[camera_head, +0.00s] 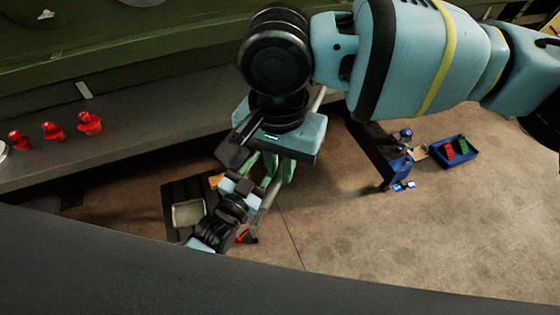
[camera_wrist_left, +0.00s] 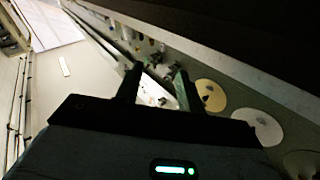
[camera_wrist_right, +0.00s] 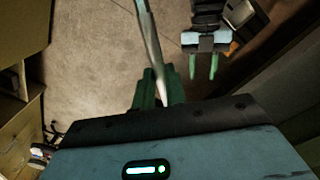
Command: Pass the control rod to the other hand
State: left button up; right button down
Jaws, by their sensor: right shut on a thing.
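The control rod is a thin pale grey rod (camera_head: 267,198) that slants through my right gripper (camera_head: 280,170). In the right wrist view, the rod (camera_wrist_right: 151,40) runs up and away from between the green fingers of my right gripper (camera_wrist_right: 155,90), which is shut on it. My left gripper (camera_head: 250,163) is close beside the rod in the head view. In the right wrist view, my left gripper (camera_wrist_right: 202,66) has two green fingers apart, to the right of the rod and not around it. The left wrist view shows its dark fingers (camera_wrist_left: 159,80) apart, with no rod clearly between them.
A grey ledge (camera_head: 150,115) carries several red pieces (camera_head: 54,131) at left. A black stand with a pale tray (camera_head: 188,214) is below. A blue bin (camera_head: 457,152) with red and green items is on the floor at right. Open floor (camera_head: 340,235) lies between.

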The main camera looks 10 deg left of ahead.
pick_arm(q)
jog(key=s+a+f+n+g+y, duration=0.1)
jog(key=s+a+f+g, duration=0.1)
jog(key=s+f, duration=0.4)
jog(key=s+a+f+n+g+y, duration=0.1)
jog(key=s+a+f+n+g, duration=0.1)
jog(key=s+f, duration=0.5)
jog(key=s+a+f+n+g+y, duration=0.1)
jog(key=s+f+g, duration=0.4)
jog(key=s, duration=1)
jog(key=a+f+y, duration=0.1)
jog(key=a, duration=0.1)
jog(key=shift+s+a+f, duration=0.3)
jog(key=shift+s, duration=0.1)
